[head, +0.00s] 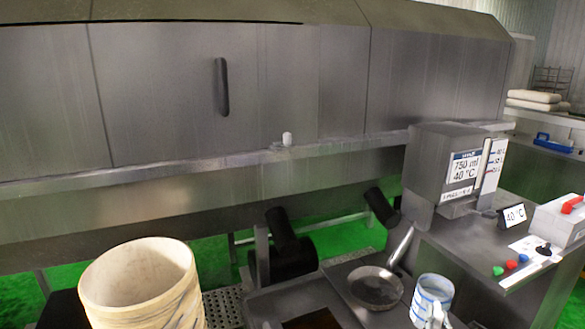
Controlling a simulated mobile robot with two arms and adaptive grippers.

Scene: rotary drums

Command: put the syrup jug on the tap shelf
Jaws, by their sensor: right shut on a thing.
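The syrup jug (430,289), white with blue markings, is upright at the bottom edge of the head view, right of centre. My right gripper (438,316) is at its near side and shut on it; little of the gripper shows and the picture cuts off the lower part. The tap shelf appears to be the ledge (458,210) under the grey dispenser box (432,165), up and to the right of the jug. My left gripper is not in view.
A shallow round metal dish (375,287) lies left of the jug. A cream bucket (140,280) stands at lower left. Steel drum housing fills the back.

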